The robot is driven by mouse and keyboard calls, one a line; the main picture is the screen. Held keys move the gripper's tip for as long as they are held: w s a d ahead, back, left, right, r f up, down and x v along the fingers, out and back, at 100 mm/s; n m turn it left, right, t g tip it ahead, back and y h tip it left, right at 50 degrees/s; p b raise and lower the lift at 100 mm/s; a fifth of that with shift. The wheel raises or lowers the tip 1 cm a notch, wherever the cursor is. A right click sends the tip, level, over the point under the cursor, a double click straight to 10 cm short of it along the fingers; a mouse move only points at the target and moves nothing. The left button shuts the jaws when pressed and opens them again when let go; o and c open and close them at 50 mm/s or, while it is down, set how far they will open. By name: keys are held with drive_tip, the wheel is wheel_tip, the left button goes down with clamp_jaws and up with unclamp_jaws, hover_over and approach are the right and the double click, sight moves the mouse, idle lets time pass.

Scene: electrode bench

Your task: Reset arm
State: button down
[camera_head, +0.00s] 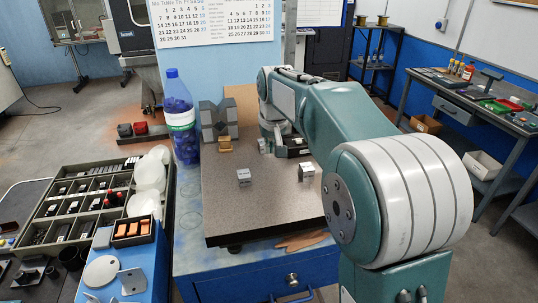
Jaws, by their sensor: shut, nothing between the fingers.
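My arm (350,120) rises from the lower right, reaches out over the granite plate (260,218) and folds down at its far end. My gripper (289,149) is small and dark, at the far end of the arm above the back of the plate. It is shut and empty. Parts of it are hidden by the arm, and its exact height over the plate cannot be told.
Small metal blocks stand on the plate, one at left (244,177) and one at right (307,169). A grey V-block (218,120) and a blue bottle (181,117) stand behind left. A compartment tray (75,207) lies left. The plate's front middle is clear.

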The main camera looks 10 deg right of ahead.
drive_tip(key=v, duration=0.6)
drive_tip(key=s+t, duration=0.1)
drive_tip(key=s, duration=1.6)
drive_tip(key=s+f+t, duration=0.1)
drive_tip(key=s+f, duration=0.7)
drive_tip(key=s, duration=0.5)
drive_tip(key=w+r, duration=0.7)
drive_tip(key=w, duration=0.6)
drive_tip(key=g, duration=0.2)
approach(265, 155)
drive_tip(key=f, duration=0.2)
drive_tip(key=s+f, duration=0.1)
drive_tip(key=f, duration=0.1)
drive_tip(key=s+f, duration=0.1)
drive_tip(key=f, duration=0.2)
drive_tip(key=w, duration=0.3)
drive_tip(key=shift+f, duration=0.3)
drive_tip(key=shift+w, duration=0.65)
